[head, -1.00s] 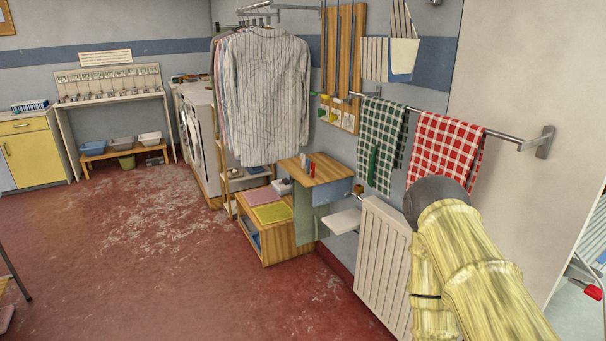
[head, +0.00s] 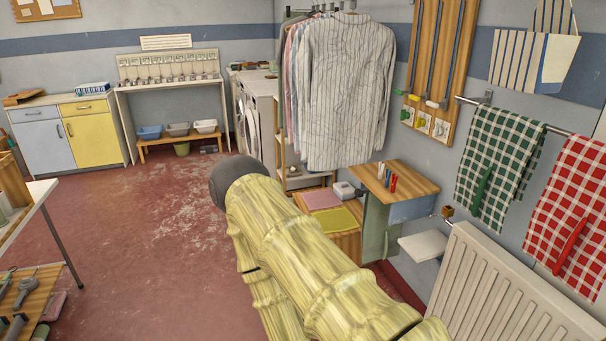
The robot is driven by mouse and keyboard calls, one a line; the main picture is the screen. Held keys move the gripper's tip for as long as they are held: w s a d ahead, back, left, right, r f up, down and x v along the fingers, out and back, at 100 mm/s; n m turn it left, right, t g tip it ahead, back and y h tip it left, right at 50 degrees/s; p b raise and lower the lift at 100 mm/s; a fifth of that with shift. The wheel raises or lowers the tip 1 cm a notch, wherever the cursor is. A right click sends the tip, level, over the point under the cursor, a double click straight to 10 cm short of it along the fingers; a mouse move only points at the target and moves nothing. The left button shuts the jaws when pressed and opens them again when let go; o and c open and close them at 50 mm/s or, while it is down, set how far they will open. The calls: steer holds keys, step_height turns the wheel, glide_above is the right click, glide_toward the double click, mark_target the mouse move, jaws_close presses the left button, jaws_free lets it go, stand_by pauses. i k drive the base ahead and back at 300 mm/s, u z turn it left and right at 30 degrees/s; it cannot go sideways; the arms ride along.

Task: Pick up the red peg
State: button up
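A small upright red peg (head: 393,183) stands on the wooden top of a little wall cabinet (head: 420,186), right of the hanging shirts in the head view. A blue peg (head: 387,178) and a pale peg (head: 381,170) stand close beside it. A longer red piece (head: 570,241) also shows against the red checked towel; I cannot tell what it is. My yellow arm crosses the lower middle, left of the cabinet, with a dark rounded joint at its upper end. My gripper is not visible, and neither are its fingers.
A white radiator (head: 508,292) and a small white shelf (head: 424,246) lie below and right of the cabinet. A towel rail (head: 550,128) juts out above. A table (head: 36,196) stands at the left edge. The red floor between is clear.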

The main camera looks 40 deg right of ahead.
mark_target(394, 184)
steer(key=u, duration=0.3)
steer(key=i, duration=1.4)
steer(key=z, duration=0.85)
steer(key=i, duration=0.85)
steer(key=z, duration=1)
